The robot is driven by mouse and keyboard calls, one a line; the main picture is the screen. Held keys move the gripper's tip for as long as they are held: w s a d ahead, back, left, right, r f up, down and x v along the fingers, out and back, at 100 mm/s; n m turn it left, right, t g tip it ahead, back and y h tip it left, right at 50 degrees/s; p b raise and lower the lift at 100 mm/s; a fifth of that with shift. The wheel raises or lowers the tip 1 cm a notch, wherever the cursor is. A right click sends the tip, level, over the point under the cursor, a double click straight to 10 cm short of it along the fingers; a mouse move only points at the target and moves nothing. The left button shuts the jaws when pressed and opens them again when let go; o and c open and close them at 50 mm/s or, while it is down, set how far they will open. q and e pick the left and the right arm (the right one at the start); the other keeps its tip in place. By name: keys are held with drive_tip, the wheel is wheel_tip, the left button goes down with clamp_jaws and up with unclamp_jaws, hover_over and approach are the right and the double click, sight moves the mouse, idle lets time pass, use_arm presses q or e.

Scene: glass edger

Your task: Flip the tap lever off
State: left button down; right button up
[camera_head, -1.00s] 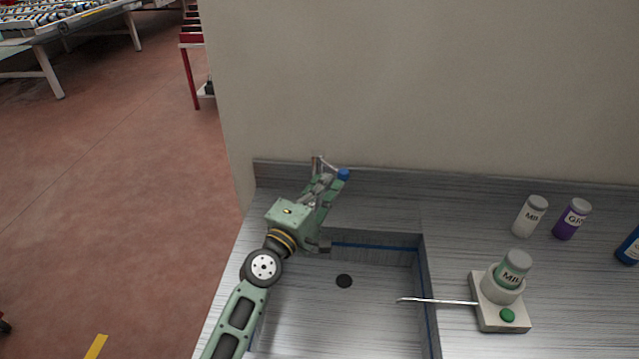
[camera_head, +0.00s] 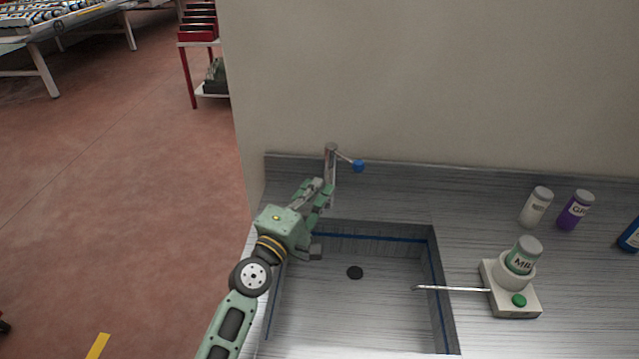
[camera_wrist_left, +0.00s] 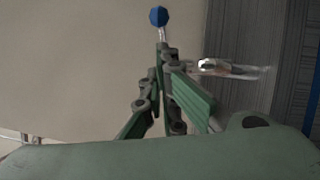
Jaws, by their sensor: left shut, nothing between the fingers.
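The tap (camera_head: 331,165) stands at the back left of the sink, a metal post with a lever ending in a blue knob (camera_head: 358,166). The lever points to the right from the top of the post. My left gripper (camera_head: 326,187) is shut and empty, just in front of the tap, below the knob. In the left wrist view the blue knob (camera_wrist_left: 158,16) shows beyond my shut fingers (camera_wrist_left: 162,62), with the metal spout (camera_wrist_left: 230,68) to their right. I cannot tell whether the fingers touch the tap. My right gripper is not in view.
The sink basin (camera_head: 340,300) has a dark drain and a blue line along its walls. A white device (camera_head: 515,300) with a bottle and a thin metal rod reaching over the basin stands right. Several bottles stand farther back. A wall (camera_head: 430,80) rises behind the counter.

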use_arm(q)
drive_tip(key=s+a+f+b, duration=0.1)
drive_tip(key=s, duration=0.6)
drive_tip(key=shift+a, duration=0.2)
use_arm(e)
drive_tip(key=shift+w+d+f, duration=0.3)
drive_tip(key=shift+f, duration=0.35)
use_arm(q)
drive_tip(key=shift+f, duration=0.15)
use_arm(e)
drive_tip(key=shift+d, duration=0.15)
